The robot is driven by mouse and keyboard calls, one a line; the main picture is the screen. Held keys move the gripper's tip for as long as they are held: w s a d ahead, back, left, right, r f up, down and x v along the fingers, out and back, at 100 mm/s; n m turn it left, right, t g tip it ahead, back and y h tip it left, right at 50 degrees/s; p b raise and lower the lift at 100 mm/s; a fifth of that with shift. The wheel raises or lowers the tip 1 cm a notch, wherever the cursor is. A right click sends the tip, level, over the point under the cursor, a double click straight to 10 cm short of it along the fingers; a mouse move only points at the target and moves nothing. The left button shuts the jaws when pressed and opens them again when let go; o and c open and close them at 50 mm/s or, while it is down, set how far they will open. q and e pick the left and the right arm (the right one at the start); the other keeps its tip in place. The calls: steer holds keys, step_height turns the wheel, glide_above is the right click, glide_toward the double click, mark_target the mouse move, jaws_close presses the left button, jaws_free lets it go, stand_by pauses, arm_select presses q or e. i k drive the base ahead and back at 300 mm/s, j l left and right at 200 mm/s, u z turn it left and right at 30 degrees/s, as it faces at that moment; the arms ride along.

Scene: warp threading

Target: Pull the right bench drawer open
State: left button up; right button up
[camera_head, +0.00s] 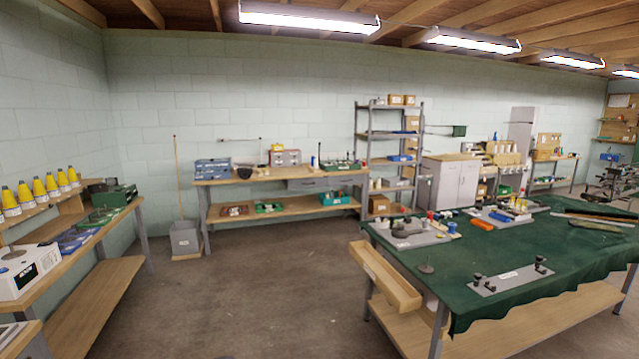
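The right bench (515,250) is covered with a green cloth and stands at the right. A shallow wooden drawer (386,279) juts out from its left end, just below the cloth, with its long face towards the left. The top of the drawer is open and part of its inside shows. No handle can be made out at this size. Neither of my grippers is in view.
Concrete floor (260,290) is clear left of the right bench. A back bench (275,180) has a grey drawer front (313,184). A left bench (100,235) holds yellow cones. A metal shelf rack (359,140) and white cabinet (450,183) stand behind.

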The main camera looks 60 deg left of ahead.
mark_target(353, 178)
steer(key=u, duration=1.75)
steer(key=i+j+u, duration=0.3)
steer(key=i, duration=0.15)
steer(key=i+j+u, duration=0.15)
steer(key=i+u, duration=0.15)
steer(key=i, duration=0.2)
steer(key=i+j+u, duration=0.1)
steer(key=i+u, duration=0.15)
steer(key=i, duration=0.55)
steer(key=i+j+z, duration=0.2)
steer(key=i, duration=1.35)
steer(key=l, duration=0.15)
